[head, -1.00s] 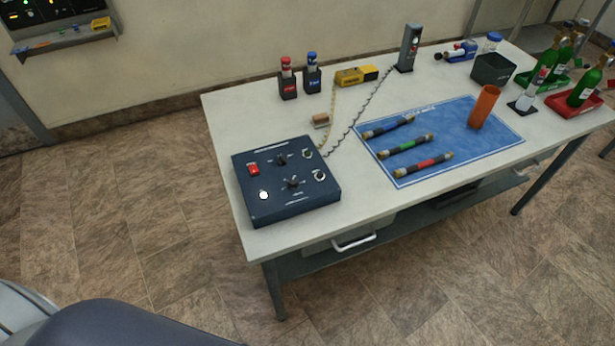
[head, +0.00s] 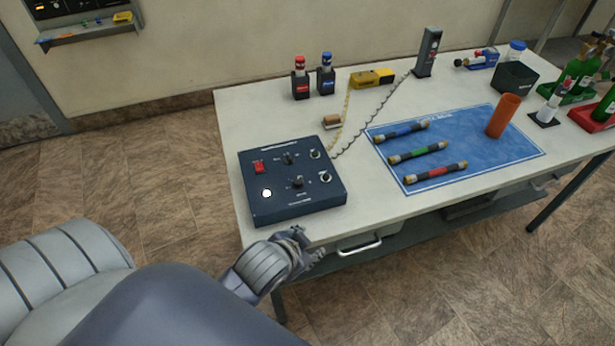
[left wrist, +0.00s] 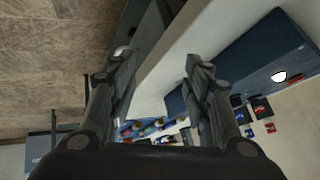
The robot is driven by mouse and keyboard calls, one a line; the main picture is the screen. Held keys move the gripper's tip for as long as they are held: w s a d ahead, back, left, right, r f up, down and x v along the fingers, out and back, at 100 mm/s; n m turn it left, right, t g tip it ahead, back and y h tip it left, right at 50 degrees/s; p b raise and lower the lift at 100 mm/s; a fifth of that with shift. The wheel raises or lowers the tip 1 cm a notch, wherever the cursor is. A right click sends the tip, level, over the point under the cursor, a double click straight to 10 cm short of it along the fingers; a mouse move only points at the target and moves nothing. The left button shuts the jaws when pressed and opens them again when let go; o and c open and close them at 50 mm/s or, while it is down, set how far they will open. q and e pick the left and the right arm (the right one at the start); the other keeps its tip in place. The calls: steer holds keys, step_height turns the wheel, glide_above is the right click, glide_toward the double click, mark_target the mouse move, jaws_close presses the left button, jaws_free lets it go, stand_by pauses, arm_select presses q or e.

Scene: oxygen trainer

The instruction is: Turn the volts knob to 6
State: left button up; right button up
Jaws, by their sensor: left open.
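The dark blue control box (head: 265,208) sits on the near left corner of the white table. Its top carries two black knobs, an upper knob (head: 289,158) and a lower knob (head: 297,182). Their labels are too small to read, so I cannot tell which is volts or its setting. A red switch (head: 259,168) and a lit white lamp (head: 266,193) are on the left of the panel. My left gripper (head: 308,245) is open and empty at the table's front edge, just in front of the box. In the left wrist view, the box (left wrist: 250,58) is right of the open fingers (left wrist: 157,72). My right gripper is out of view.
A blue mat (head: 505,155) with three coloured cylinders and an orange cup (head: 502,116) lies right of the box. Coiled leads run from the box to a yellow meter (head: 372,78) and a grey upright device (head: 427,52). A drawer handle (head: 360,246) is under the front edge.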

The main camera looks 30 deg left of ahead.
arm_select(q)
steer(key=w+d+r+m+t+h, duration=0.1)
steer(key=w+d+r+m+t, duration=0.1)
steer(key=w+r+m+t, duration=0.55)
steer(key=w+d+r+m+t+h, duration=0.2)
steer(key=w+d+r+t, duration=0.1)
steer(key=w+r, duration=0.8)
steer(key=s+d+r+m+g+h, duration=0.2)
steer(key=d+r+m+g+h, duration=0.1)
steer(key=d+r+m+h, duration=1.25)
steer(key=m+g+y, duration=1.5)
steer(key=m+y, duration=0.3)
steer(key=m, duration=0.3)
glide_above(298, 180)
step_height(298, 180, down, 20)
step_height(298, 180, down, 11)
steer(key=shift+r+p, duration=0.2)
steer(key=shift+p, duration=0.95)
